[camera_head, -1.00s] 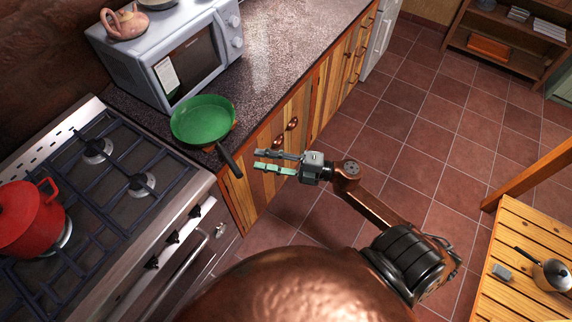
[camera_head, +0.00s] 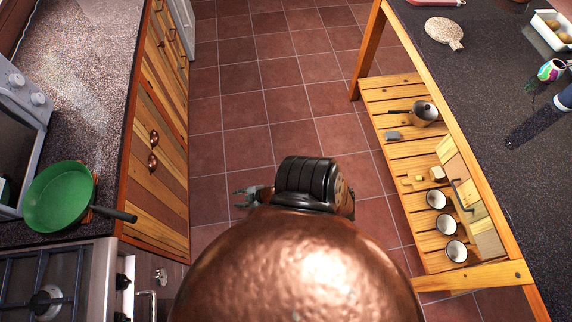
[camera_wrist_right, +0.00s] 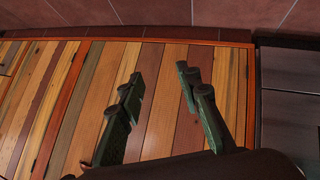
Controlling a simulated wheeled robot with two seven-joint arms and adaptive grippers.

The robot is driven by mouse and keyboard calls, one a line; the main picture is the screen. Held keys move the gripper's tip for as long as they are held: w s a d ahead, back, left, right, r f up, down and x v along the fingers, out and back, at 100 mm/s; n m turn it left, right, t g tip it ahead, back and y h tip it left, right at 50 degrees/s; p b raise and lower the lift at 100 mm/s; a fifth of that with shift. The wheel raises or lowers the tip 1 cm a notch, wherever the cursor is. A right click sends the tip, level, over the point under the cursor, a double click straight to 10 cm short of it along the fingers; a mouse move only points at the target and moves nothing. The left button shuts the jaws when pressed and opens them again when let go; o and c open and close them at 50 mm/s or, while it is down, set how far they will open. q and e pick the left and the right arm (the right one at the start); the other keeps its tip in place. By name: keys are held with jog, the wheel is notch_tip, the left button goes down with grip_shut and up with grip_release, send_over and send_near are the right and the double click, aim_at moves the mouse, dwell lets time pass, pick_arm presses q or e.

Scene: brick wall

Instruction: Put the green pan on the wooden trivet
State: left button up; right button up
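The green pan (camera_head: 58,196) sits on the dark counter at the far left in the head view, beside the stove. Its black handle (camera_head: 114,214) points right, past the counter's front edge. A bit of brown shows at the pan's rim; I cannot tell what it is. A round pale board with a short handle (camera_head: 444,31), possibly the wooden trivet, lies on the dark table at the right. My right gripper (camera_head: 236,196) is over the floor, right of the pan and apart from it. In the right wrist view the fingers (camera_wrist_right: 160,76) are spread and empty, facing wooden cabinet fronts. My left gripper is out of view.
The tiled floor between the counter (camera_head: 72,62) and the table (camera_head: 470,75) is clear. The table's lower slatted shelf (camera_head: 400,92) holds a saucepan (camera_head: 425,112) and several cups. A tray (camera_head: 548,28) and a colourful cup (camera_head: 551,70) stand on the tabletop.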

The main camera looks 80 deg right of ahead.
jog(key=s+a+f+m+g, duration=0.1)
jog(key=s+a+f+g, duration=0.2)
jog(key=s+f, duration=0.3)
jog(key=s+a+f+m+g, duration=0.1)
jog(key=s+f, duration=0.5)
jog(key=s, duration=1.1)
jog(key=s+a+f+m+g, duration=0.2)
jog(key=s+a+f+g, duration=0.2)
jog(key=s, duration=0.7)
jog(key=shift+s+a+f+g, duration=0.2)
jog(key=shift+a+f+g, duration=0.1)
jog(key=shift+a+f, duration=0.75)
